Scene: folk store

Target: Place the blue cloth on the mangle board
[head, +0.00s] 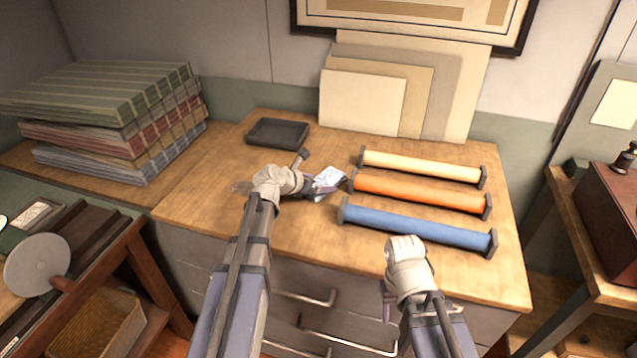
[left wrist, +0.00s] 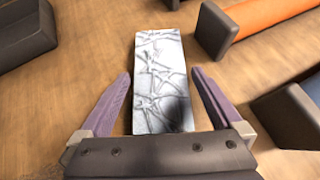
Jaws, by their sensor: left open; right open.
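A blue roll (head: 418,226) with dark end caps lies at the front right of the wooden top; whether it is the blue cloth I cannot tell. A pale, creased flat piece (head: 328,180) lies left of it. My left gripper (head: 314,184) is open, pointing right over this piece. In the left wrist view the creased piece (left wrist: 160,95) lies between my spread fingers, with a gap on each side. My right gripper (head: 387,302) is open and empty in front of the top's front edge, partly hidden by its arm. I cannot make out a mangle board.
An orange roll (head: 420,190) and a cream roll (head: 422,166) lie behind the blue one. A dark tray (head: 251,135) stands at the back. Stacked striped fabrics (head: 100,125) are at left, boards (head: 362,102) lean behind. The top's front left is clear.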

